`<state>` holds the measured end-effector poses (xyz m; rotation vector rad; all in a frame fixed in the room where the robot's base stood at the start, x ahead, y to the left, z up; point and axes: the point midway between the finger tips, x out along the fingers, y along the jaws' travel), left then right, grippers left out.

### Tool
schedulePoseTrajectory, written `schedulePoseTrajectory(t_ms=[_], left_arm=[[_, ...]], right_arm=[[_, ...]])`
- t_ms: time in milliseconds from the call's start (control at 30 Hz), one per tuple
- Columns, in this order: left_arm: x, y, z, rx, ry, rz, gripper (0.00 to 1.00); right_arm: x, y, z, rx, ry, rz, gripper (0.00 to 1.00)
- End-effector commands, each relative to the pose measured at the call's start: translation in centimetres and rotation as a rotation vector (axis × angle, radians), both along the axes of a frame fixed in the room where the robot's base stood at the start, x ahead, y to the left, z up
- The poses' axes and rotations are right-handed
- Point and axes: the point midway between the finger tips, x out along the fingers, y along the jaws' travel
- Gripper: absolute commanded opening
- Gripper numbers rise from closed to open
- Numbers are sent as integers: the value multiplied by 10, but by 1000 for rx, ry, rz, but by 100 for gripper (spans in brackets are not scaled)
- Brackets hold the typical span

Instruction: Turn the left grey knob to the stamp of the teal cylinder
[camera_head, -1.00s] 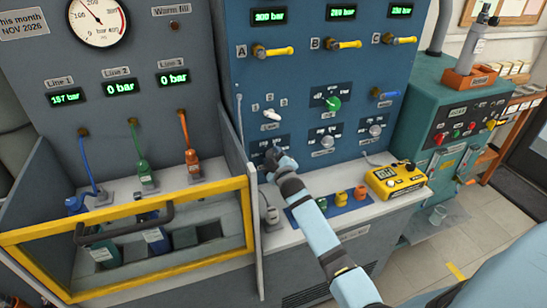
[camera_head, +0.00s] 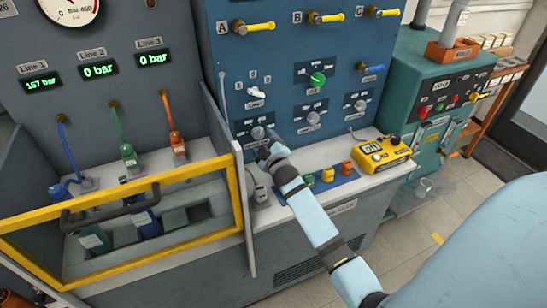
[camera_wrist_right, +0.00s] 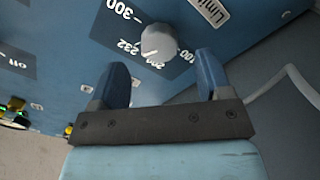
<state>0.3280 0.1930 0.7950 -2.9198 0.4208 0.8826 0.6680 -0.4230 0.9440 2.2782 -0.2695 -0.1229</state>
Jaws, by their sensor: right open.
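The left grey knob (camera_head: 257,132) is on the lower left of the blue panel. In the right wrist view the knob (camera_wrist_right: 159,42) has a pale pointer mark and a printed scale; 300, 232, 200 and 100 are readable. The pointer aims to the lower left, near 200–232. My right gripper (camera_head: 265,148) is just below and in front of it. In the wrist view its blue fingers (camera_wrist_right: 160,78) are open, apart from the knob, with nothing between them. Labelled cylinders, one dark teal-looking (camera_head: 95,238), lie behind the yellow frame; their stamps are too small to read. My left gripper is out of view.
Two other grey knobs (camera_head: 313,117) and (camera_head: 360,105), a green knob (camera_head: 317,79) and a white switch (camera_head: 256,92) are nearby. A yellow meter (camera_head: 383,152) stands on the ledge. A grey divider wall (camera_head: 238,200) stands left of the gripper.

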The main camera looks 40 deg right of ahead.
Motion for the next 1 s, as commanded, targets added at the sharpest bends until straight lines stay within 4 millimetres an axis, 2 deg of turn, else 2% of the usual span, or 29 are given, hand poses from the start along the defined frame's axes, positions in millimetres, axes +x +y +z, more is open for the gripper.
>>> schedulePoseTrajectory(t_ms=[33,200,400,600,1000], left_arm=[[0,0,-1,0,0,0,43],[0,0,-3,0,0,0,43],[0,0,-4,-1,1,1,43],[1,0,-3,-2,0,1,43],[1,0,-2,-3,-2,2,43]], right_arm=[[-13,3,-2,0,1,0,72],[-51,12,-1,-1,2,0,72],[-82,20,-1,-1,2,0,72],[-92,22,0,-1,1,1,72],[-92,22,0,-1,0,0,72]])
